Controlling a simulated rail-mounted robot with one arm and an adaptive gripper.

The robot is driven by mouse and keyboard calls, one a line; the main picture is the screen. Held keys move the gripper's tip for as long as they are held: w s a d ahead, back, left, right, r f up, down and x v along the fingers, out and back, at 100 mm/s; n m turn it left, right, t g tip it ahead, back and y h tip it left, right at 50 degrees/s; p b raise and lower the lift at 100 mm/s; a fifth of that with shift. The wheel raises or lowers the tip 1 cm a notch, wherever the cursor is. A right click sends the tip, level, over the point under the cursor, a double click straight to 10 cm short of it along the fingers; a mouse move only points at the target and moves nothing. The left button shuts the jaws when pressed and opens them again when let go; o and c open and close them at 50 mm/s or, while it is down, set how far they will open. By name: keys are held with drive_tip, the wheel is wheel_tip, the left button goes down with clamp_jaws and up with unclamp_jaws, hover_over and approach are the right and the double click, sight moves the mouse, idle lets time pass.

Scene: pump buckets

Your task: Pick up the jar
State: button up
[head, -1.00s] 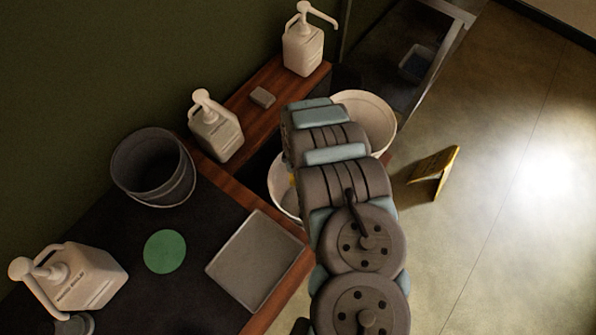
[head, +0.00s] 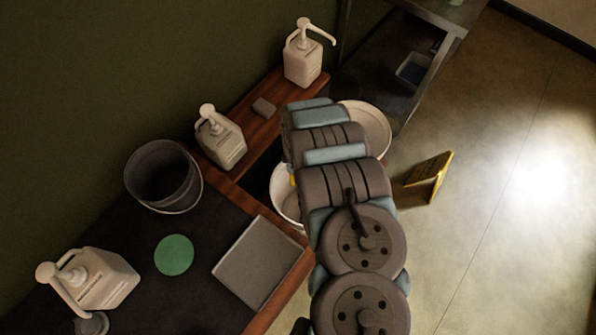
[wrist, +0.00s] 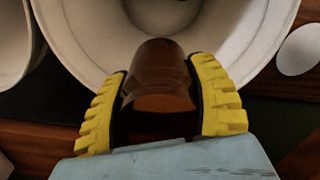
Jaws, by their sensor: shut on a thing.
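In the wrist view my gripper (wrist: 160,105) has its yellow ridged fingers on both sides of a brown, see-through jar (wrist: 160,75) and is shut on it. The jar is over the opening of a white bucket (wrist: 235,45); I cannot tell whether it touches the bucket. In the head view my arm hides the jar and most of the gripper. A small yellow bit of the gripper shows by the near white bucket (head: 284,198).
Another white bucket (head: 375,125) stands behind my arm. Pump bottles (head: 222,140), a grey bucket (head: 165,175), a grey tray (head: 258,262) and a green disc (head: 174,255) are on the counter. A yellow floor sign (head: 428,178) stands on open floor at right.

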drive_tip(key=shift+r+p, duration=1.4)
drive_tip(key=shift+r, duration=0.25)
